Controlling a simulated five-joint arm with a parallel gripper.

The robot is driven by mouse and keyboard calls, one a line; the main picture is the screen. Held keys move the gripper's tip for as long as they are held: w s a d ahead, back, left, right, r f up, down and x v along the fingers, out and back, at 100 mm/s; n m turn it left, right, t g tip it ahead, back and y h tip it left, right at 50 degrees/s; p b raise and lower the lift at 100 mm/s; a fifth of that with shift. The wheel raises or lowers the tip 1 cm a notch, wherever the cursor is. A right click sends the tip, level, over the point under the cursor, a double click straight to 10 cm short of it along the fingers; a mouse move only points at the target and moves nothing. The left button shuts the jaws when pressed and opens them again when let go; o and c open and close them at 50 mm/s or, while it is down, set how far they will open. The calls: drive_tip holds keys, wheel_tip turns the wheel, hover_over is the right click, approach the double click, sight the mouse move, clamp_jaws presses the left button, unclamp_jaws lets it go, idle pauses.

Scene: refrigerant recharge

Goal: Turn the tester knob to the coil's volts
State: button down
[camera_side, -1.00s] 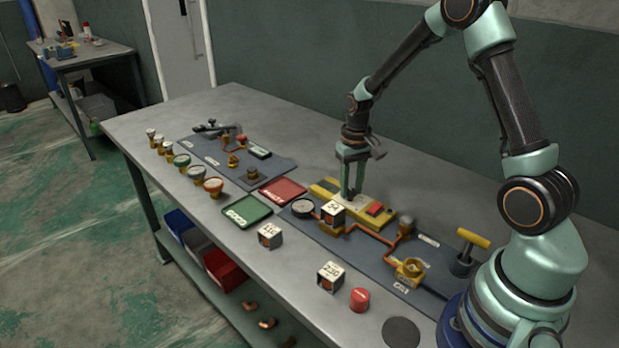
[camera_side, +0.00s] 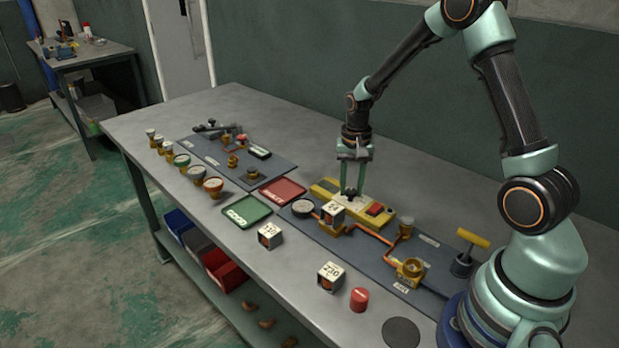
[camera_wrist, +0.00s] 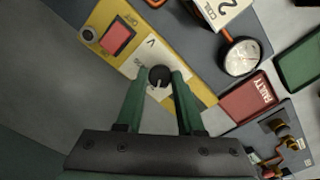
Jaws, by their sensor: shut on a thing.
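The yellow tester (camera_side: 326,187) lies on the grey mat, with a pale dial plate marked V and a red button (camera_side: 378,209). In the wrist view the tester (camera_wrist: 180,58) runs diagonally and its red button (camera_wrist: 117,37) is at upper left. The black round knob (camera_wrist: 159,76) with a pale pointer line sits on the dial plate. My gripper (camera_wrist: 157,74) is shut on the knob, one finger on each side. In the side view my gripper (camera_side: 351,190) points straight down at the tester. A coil block marked 24 (camera_side: 333,212) stands in front of the tester.
A round gauge (camera_side: 303,207), copper pipe and brass valve (camera_side: 410,270) are on the mat. Other coil blocks (camera_side: 270,235) (camera_side: 331,276) and a red cap (camera_side: 359,299) stand nearer. Red (camera_side: 283,190) and green (camera_side: 246,211) trays lie left.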

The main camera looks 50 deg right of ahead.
sight(351, 191)
drive_tip(key=shift+r+m, duration=0.1)
drive_tip(key=shift+m, duration=1)
drive_tip(key=c, duration=0.5)
unclamp_jaws()
wheel_tip(351, 191, up, 12)
drive_tip(key=shift+r, duration=0.1)
